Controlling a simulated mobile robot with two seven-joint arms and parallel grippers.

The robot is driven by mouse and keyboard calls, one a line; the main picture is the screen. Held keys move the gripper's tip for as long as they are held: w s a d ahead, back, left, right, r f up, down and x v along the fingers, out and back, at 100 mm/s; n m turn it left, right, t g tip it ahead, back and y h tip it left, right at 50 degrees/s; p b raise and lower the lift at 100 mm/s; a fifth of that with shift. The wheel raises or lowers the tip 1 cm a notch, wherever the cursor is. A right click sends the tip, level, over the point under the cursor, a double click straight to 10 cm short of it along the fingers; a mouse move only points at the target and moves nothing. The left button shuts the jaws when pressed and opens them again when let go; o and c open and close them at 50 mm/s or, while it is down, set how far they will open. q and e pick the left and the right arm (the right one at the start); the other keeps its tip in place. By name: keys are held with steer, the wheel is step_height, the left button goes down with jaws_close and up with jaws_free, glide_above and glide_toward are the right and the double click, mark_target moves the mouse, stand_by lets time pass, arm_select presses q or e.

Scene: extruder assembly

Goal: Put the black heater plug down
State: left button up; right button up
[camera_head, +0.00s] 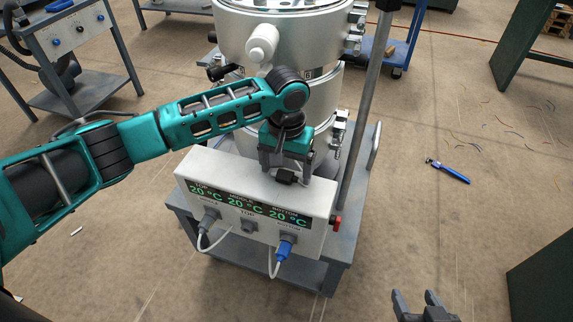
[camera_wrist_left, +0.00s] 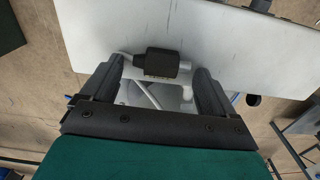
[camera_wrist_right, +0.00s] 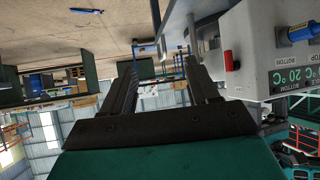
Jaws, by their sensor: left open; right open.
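The black heater plug (camera_head: 287,177) sits at the top edge of the white control box (camera_head: 250,195) in the head view. In the left wrist view the plug (camera_wrist_left: 161,62) lies sideways by the box's white top surface, with a pale cable at its left end. My left gripper (camera_head: 284,175) is open, and the plug is between or just beyond its fingertips; I cannot tell whether a finger touches it. My right gripper (camera_head: 424,304) is open and empty, low at the right, away from the box. The right wrist view shows nothing between its fingers (camera_wrist_right: 163,75).
The metal extruder barrel (camera_head: 290,40) stands behind the box on a grey cart (camera_head: 355,200). A grey plug and a blue plug (camera_head: 286,246) sit in the box's front. A grey pole (camera_head: 367,100) rises at the right. A blue tool (camera_head: 447,171) lies on the floor.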

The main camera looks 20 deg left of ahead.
arm_select(q)
steer(key=shift+r, duration=0.1)
arm_select(e)
steer(key=shift+f, duration=0.15)
arm_select(q)
step_height(320, 180, up, 12)
steer(key=p, duration=0.2)
arm_select(e)
steer(key=shift+s+d+r, duration=0.3)
steer(key=shift+d+r, duration=0.15)
steer(key=shift+r, duration=0.15)
steer(key=shift+h, duration=0.3)
